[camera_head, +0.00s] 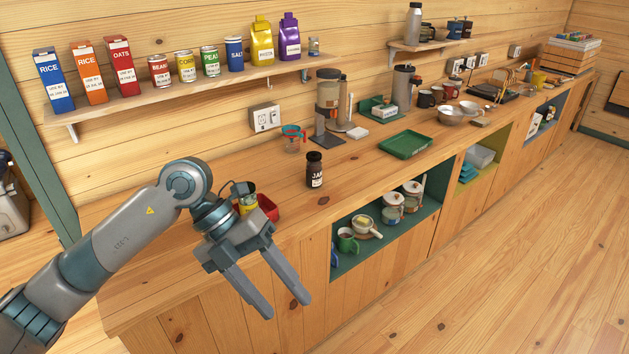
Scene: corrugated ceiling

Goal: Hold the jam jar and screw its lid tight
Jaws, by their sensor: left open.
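The jam jar (314,172) is small and dark with a pale label. It stands upright on the wooden counter (345,163), left of the green tray, with a dark top that looks like its lid. My left gripper (285,308) is open and empty. Its two grey fingers point down and to the right, in front of the counter's front edge, lower left of the jar and clear of it. My right gripper is not in the picture.
A red container (267,209) is partly hidden behind my left wrist. A measuring cup (293,140), a coffee machine (328,105) and a green tray (405,145) stand around the jar. A wall shelf (200,86) holds boxes and cans. Open cubbies lie below the counter.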

